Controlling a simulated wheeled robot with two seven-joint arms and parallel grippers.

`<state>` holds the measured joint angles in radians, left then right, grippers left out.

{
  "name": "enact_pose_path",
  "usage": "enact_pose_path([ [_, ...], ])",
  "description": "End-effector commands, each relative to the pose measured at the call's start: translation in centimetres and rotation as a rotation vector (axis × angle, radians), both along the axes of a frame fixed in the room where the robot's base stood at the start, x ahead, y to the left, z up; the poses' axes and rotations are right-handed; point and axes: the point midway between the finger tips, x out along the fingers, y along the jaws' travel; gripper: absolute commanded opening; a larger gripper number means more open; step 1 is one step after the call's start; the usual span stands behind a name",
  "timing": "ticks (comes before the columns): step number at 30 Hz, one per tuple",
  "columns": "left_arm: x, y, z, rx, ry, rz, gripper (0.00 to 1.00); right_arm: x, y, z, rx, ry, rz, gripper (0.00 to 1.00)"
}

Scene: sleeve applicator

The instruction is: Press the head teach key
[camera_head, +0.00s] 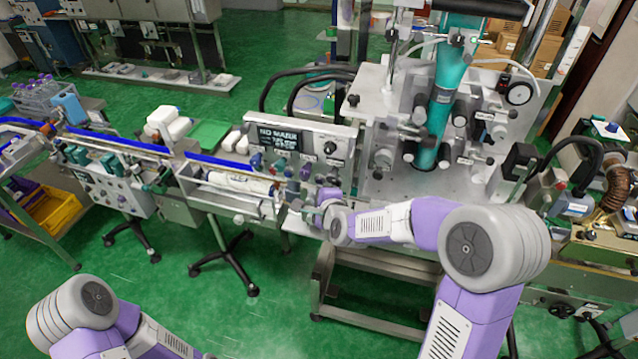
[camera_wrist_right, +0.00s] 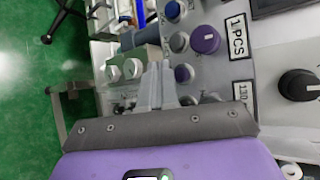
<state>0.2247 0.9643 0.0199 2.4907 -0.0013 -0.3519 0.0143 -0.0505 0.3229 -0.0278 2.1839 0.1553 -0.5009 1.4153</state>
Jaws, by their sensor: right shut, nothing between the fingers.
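The control panel (camera_head: 305,143) of the sleeve machine carries a display (camera_head: 278,138), a dark knob (camera_head: 330,147) and small keys. In the right wrist view, a purple round control (camera_wrist_right: 205,39), a grey-rimmed key (camera_wrist_right: 179,42) and blue keys (camera_wrist_right: 184,73) sit on the panel face. No legible label shows which one is the head teach key. My right gripper (camera_head: 296,203) is at the panel's lower edge. In the wrist view its fingers (camera_wrist_right: 158,72) are shut and empty, pointing toward the keys; contact cannot be told. My left gripper is out of view; only its arm shows.
A black knob (camera_wrist_right: 298,85) and a "1 PCS" label (camera_wrist_right: 237,36) are at the right of the wrist view. The conveyor (camera_head: 115,143) runs left of the panel. A teal cylinder (camera_head: 442,100) stands on the machine plate at right. Green floor lies in front.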

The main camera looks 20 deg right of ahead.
Motion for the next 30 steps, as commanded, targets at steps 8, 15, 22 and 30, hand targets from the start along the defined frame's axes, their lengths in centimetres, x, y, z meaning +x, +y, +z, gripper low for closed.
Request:
enact_pose_path([
  [8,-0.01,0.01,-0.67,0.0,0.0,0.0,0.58,1.02,-0.72,-0.06,0.0,0.001,0.0,0.0],
  [15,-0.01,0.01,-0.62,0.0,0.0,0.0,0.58,1.03,-0.7,-0.01,-0.001,0.001,0.001,0.0],
  [22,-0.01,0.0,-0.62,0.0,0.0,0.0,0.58,1.02,-0.69,-0.02,-0.001,0.001,0.001,0.0],
  [30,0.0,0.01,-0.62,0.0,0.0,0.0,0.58,1.01,-0.68,-0.02,-0.001,0.001,0.001,0.0],
])
